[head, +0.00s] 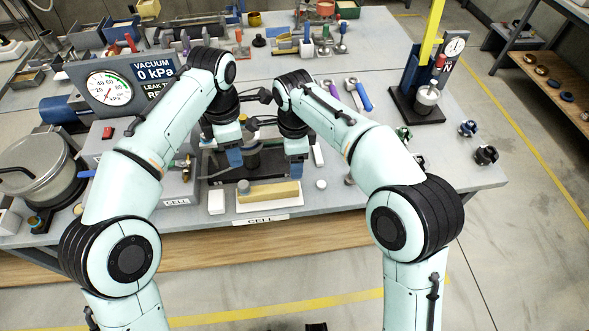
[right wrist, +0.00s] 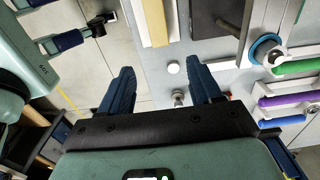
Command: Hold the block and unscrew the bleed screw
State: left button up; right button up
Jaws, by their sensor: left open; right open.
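My left gripper (head: 234,157) points down over the left part of the dark cell base (head: 222,190). It is open; I see nothing clearly between its fingers. My right gripper (head: 297,170) hangs at the right end of that base. In the right wrist view its two blue fingers (right wrist: 163,92) are wide apart and empty. A small metal knob (right wrist: 179,97) shows between them, on the table beyond. A dark cylindrical block (head: 250,158) stands between the two grippers, partly hidden. I cannot tell which part is the bleed screw.
A pale yellow bar (head: 268,192) lies in front, with a white block (head: 216,201) to its left and a white round cap (head: 321,184) to its right. The vacuum gauge panel (head: 125,85) stands left. Purple (right wrist: 285,101) and green (right wrist: 295,67) handled tools lie right.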

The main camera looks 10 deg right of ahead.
aim_at(294, 186)
notch_tip(294, 186, down, 13)
jog(key=shift+r, duration=0.15)
dwell(0.4)
jog(key=c, duration=1.1)
